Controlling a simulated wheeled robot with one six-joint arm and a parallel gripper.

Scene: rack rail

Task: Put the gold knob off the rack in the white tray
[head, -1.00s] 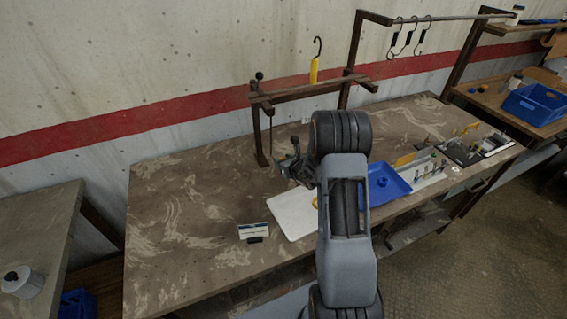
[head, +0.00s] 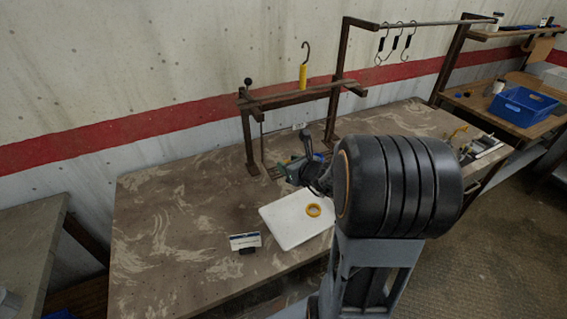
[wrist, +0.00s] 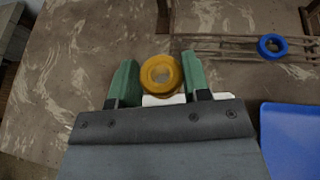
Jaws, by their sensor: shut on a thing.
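The gold knob (wrist: 162,73) is a ring-like piece between the green fingertips of my gripper (wrist: 161,80) in the wrist view. The fingers are shut on it from both sides. In the head view my gripper (head: 291,171) is near the white tray's far edge, and the knob in it cannot be made out. The white tray (head: 284,222) lies flat on the table; a sliver shows behind the fingers in the wrist view. A yellow ring (head: 314,210) lies on the tray. The slatted rack (wrist: 215,45) runs behind the gripper and bears a blue ring (wrist: 272,47).
A blue tray (wrist: 290,135) stands at the right in the wrist view. A small white card on a stand (head: 245,241) is left of the white tray. A brown frame (head: 290,97) with a yellow-handled hook (head: 303,75) stands at the back. The table's left part is clear.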

